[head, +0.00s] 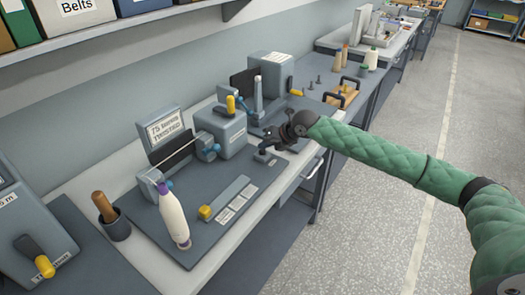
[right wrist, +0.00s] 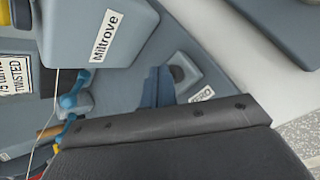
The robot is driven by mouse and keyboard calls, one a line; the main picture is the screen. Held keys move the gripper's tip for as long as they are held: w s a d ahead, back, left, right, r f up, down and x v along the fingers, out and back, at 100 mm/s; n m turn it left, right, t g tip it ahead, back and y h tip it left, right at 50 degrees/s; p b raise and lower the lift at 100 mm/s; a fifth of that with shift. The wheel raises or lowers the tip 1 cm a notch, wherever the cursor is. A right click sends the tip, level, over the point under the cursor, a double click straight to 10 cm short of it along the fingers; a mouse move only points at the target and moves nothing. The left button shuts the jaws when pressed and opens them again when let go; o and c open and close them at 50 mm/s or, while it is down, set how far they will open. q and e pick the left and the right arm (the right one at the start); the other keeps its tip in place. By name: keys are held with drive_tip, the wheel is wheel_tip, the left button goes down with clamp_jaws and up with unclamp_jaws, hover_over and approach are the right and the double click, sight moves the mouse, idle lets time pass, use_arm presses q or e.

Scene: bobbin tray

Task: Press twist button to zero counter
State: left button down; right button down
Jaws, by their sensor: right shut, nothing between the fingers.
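My right gripper (head: 266,147) is shut and empty, reaching in from the right over the workbench. In the right wrist view its closed fingers (right wrist: 158,87) stick out past the dark gripper body. I cannot tell whether the fingers touch the button. In the head view the gripper largely hides it. A counter sign reading "75 turns TWISTED" (head: 165,127) stands at the back left of the grey machine base. My left gripper is out of view.
A grey housing (head: 220,130) with a yellow-tipped lever stands behind the gripper; its Miltrove label (right wrist: 104,35) shows in the wrist view. A white purple-topped bobbin (head: 173,215) and a yellow-ended bar (head: 225,198) are at the front left. The aisle floor is clear at right.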

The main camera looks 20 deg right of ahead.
sight(265, 153)
drive_tip(key=shift+f, duration=0.4)
idle(0.3)
drive_tip(key=shift+r, duration=0.2)
drive_tip(key=shift+r+p, duration=0.4)
drive_tip(key=shift+r, duration=0.4)
drive_tip(key=shift+r+p, duration=1.45)
drive_tip(key=shift+r, duration=1.05)
